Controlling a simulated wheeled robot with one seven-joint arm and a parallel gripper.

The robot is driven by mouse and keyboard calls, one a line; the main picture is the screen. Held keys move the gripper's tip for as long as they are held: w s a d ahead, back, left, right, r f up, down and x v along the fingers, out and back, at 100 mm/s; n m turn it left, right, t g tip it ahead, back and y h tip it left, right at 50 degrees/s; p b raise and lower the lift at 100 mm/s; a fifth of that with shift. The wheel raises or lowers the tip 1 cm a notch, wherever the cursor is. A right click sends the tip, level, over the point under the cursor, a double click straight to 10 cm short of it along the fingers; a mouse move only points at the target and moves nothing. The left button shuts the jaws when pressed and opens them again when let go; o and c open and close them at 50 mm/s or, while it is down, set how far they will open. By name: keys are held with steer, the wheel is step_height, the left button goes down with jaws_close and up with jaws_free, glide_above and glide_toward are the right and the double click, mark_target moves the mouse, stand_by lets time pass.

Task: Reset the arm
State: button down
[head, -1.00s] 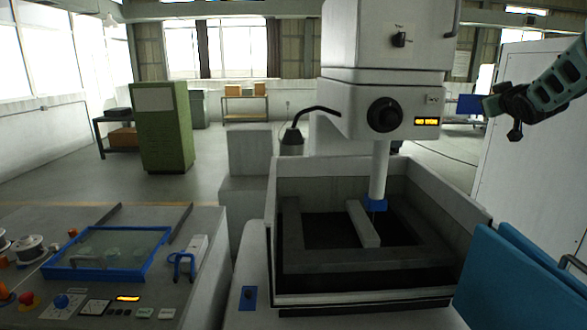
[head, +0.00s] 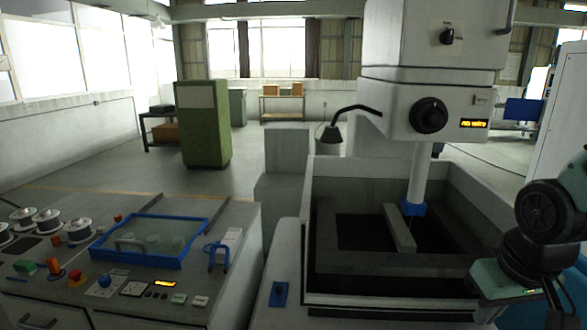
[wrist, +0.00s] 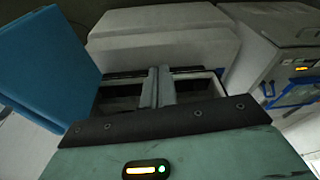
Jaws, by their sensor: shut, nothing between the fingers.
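My gripper (wrist: 158,88) shows in the wrist view, its two grey fingers side by side, shut and empty. Its teal body with a lit strip fills the bottom of that view. In the head view my arm is folded low at the right edge, in front of the machine tank's right side; the fingertips cannot be made out there. In the wrist view the fingers overlap the open tank (wrist: 207,82) behind them; I cannot tell how far apart they are.
The erosion machine (head: 428,110) stands over its walled tank (head: 330,298). A console (head: 225,285) with a blue-rimmed tray (head: 100,255) and spools is at left. A blue panel (wrist: 45,65) is close in the wrist view.

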steer(key=s+a+f+n+g+b, duration=0.1)
steer(key=s+a+f+n+b, duration=0.2)
steer(key=s+a+f+b, duration=0.2)
steer(key=s+a+f+n+g+b, duration=0.1)
steer(key=s+a+f+n+b, duration=0.3)
steer(key=a, duration=0.7)
steer(key=shift+s+f+b, duration=0.85)
steer(key=shift+s+b, duration=0.15)
steer(key=shift+s, duration=0.7)
